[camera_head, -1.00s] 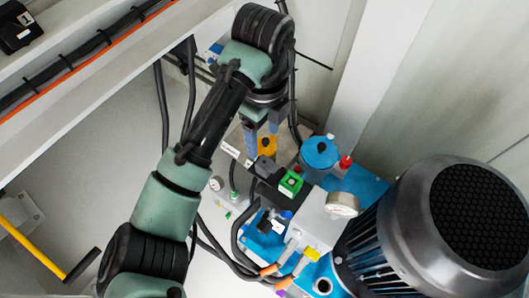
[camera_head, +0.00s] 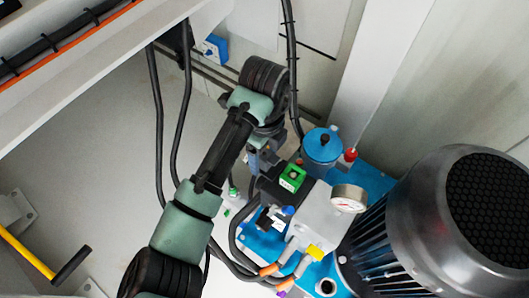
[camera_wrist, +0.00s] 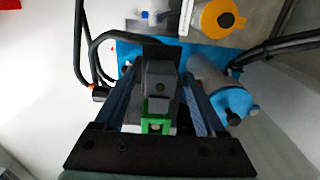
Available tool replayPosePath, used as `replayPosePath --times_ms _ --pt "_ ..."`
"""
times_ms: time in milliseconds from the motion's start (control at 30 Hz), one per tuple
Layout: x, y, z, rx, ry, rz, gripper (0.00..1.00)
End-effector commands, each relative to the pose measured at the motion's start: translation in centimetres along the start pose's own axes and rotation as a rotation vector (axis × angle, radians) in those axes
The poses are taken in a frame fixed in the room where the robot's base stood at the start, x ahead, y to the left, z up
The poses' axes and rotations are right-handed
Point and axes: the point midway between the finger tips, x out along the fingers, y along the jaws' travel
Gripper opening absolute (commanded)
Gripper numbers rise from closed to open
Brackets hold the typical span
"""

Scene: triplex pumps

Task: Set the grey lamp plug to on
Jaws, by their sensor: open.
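A dark grey plug (camera_wrist: 160,78), apparently the lamp plug, shows in the wrist view between the two blue fingers of my open gripper (camera_wrist: 160,72). Whether either finger touches it, I cannot tell. A green block (camera_wrist: 156,112) sits next to it, nearer the gripper's base. In the head view my gripper (camera_head: 257,157) is low beside the dark valve block, left of the green block (camera_head: 292,178). My arm and gripper partly hide the grey plug there. Its setting cannot be read from these frames.
A pressure gauge (camera_head: 348,198) and a large motor (camera_head: 440,230) lie further right. Black hoses (camera_head: 238,238) loop at the left. A yellow-handled tool (camera_head: 28,250) is at lower left.

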Motion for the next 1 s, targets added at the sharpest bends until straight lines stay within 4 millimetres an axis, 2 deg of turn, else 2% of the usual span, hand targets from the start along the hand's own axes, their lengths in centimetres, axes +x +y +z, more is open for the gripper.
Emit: replayPosePath --times_ms 67,400,467,1000 --pt "-0.01 0.00 -0.01 0.000 0.000 0.000 0.71" --pt "-0.04 0.00 -0.02 0.000 0.000 0.000 0.10" --pt "-0.04 0.00 -0.02 0.000 0.000 0.000 0.00" --pt "-0.06 0.01 -0.02 0.000 0.000 0.001 0.00"
